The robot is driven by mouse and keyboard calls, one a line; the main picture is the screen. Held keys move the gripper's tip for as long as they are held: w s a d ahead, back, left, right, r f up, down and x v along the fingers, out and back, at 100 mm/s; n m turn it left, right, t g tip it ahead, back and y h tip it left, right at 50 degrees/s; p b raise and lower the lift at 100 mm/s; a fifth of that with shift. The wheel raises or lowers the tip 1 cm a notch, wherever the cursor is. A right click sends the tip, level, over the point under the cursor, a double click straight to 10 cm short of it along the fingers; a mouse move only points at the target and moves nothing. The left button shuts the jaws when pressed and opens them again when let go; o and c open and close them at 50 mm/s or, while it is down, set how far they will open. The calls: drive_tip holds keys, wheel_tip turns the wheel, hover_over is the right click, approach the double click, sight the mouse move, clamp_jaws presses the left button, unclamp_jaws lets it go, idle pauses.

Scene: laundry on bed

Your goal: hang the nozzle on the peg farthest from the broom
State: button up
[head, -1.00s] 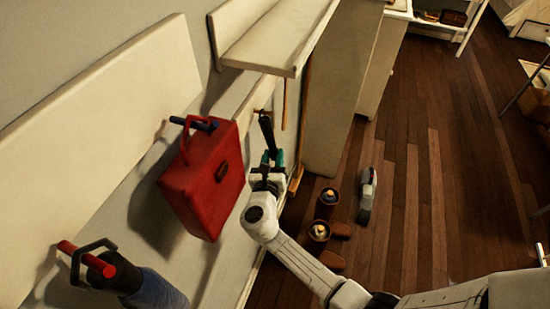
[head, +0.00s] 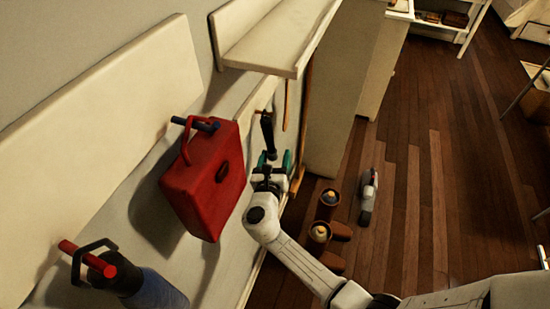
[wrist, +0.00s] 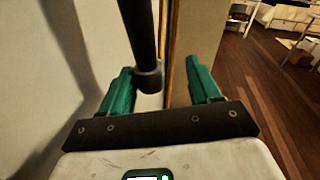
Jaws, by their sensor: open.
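The nozzle (head: 268,132), a dark slim tube, hangs upright against the wall beside the broom. Its upper end is by a small tan peg (head: 258,111); I cannot tell exactly how it sits there. In the wrist view, the nozzle (wrist: 144,45) ends in a ringed tip between and beyond the fingers. My gripper (head: 276,160) is open below the nozzle, its green fingers apart and not closed on it. The broom's handle (head: 287,100) runs down to its right. A blue peg (head: 207,125) and a red peg (head: 82,255) are farther left.
A red case (head: 205,185) hangs on the blue peg. A black-handled blue item (head: 150,290) hangs by the red peg. A white shelf (head: 270,50) juts out above. Open floor lies right.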

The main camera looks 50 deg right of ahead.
drive_tip(key=v, duration=1)
drive_tip(key=shift+s+a, duration=0.2)
drive_tip(key=shift+a, duration=0.15)
drive_tip(key=s+d+f+m+g+y, duration=0.2)
drive_tip(key=s+d+m+g+y, duration=0.15)
drive_tip(key=s+m, duration=0.45)
drive_tip(key=s+d+f+m+g+y, duration=0.25)
drive_tip(key=s+m+g, duration=0.2)
drive_tip(key=m, duration=0.45)
drive_tip(key=s+a+m+y, duration=0.8)
drive_tip(key=a+m, duration=0.2)
drive_tip(key=shift+a+f+y, duration=0.15)
drive_tip(key=shift+a+y, duration=0.05)
drive_tip(key=shift+y, duration=0.2)
drive_tip(key=shift+c, duration=0.2)
